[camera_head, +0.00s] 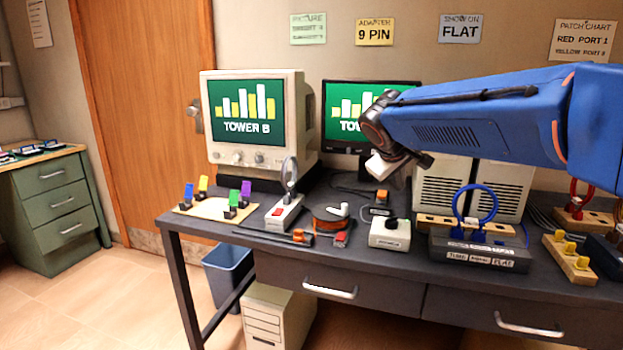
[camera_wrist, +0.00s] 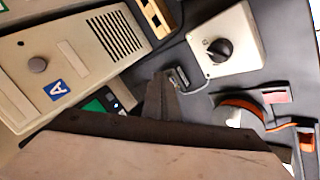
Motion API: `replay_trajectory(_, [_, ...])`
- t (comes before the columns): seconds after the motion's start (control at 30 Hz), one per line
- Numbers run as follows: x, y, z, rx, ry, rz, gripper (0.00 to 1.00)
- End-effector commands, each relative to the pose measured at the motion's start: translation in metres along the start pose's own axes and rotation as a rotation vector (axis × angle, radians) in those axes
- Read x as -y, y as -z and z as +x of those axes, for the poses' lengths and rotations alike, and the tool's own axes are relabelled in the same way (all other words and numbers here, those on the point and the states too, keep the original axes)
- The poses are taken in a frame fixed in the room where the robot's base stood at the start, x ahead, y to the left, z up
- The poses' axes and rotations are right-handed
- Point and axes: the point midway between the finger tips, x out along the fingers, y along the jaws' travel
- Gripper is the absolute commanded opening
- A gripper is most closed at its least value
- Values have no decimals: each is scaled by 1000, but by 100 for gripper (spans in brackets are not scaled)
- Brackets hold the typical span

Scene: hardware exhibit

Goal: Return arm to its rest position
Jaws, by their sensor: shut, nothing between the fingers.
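My blue arm reaches in from the right over the desk in the head view. My gripper (camera_head: 381,168) hangs at its end, above the desk and in front of the right-hand monitor (camera_head: 350,105). It is shut and empty, apart from the things on the desk. In the wrist view my gripper (camera_wrist: 160,95) fills the lower middle and hides part of the scene. Beyond it lie a beige case with a blue "A" label (camera_wrist: 58,90) and a pale box with a black knob (camera_wrist: 225,45).
A blue bin (camera_head: 228,272) stands below. Open floor lies left.

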Motion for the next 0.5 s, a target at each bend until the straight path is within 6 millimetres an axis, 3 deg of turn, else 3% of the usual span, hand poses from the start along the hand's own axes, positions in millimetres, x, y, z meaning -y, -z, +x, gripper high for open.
replay_trajectory(0.27, [4, -56, -10, 28, 51, 66, 0])
replay_trajectory(0.37, [8, -86, -16, 42, 79, 102, 0])
replay_trajectory(0.5, [21, -140, -25, 66, 132, 170, 0])
